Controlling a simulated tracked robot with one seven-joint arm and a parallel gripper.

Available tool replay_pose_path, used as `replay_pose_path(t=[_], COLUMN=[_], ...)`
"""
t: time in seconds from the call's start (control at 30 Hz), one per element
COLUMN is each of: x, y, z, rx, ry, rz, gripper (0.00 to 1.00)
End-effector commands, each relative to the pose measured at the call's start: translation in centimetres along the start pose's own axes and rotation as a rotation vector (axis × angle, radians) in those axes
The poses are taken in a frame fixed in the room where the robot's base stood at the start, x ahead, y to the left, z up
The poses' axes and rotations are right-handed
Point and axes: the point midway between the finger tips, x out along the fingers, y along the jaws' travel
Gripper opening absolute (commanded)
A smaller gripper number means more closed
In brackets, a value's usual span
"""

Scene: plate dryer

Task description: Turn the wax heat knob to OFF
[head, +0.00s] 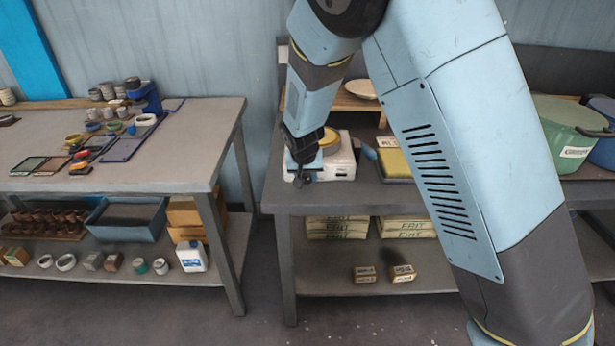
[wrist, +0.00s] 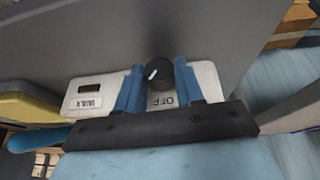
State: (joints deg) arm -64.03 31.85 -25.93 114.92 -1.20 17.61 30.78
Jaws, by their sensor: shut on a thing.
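The white wax heater (head: 343,160) stands on the right bench near its left front corner, a round yellowish pan on top. In the wrist view its front panel (wrist: 205,75) shows a WAX label (wrist: 88,102), a dark window and an OFF label (wrist: 163,100). The black wax heat knob (wrist: 158,71) has a short white mark left of its middle, slanting toward the lower left. My gripper (wrist: 158,66) is shut on the knob, one blue finger on each side. In the head view my gripper (head: 304,170) is at the heater's front left, and the knob is hidden.
A yellow block on a tray (head: 395,162) and a blue-handled tool (head: 369,151) lie right of the heater. A green tub (head: 565,135) stands farther right. The left bench (head: 190,145) holds jars and tools, with a floor gap between benches.

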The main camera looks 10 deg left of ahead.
Motion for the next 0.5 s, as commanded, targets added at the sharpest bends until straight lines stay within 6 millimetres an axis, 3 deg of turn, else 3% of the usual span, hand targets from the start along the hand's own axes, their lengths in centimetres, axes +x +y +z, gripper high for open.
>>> replay_pose_path(t=[0.5], x=[0.10], y=[-0.52], z=[0.07], rx=[-0.093], ry=[0.001], rz=[0.217], gripper=[0.06])
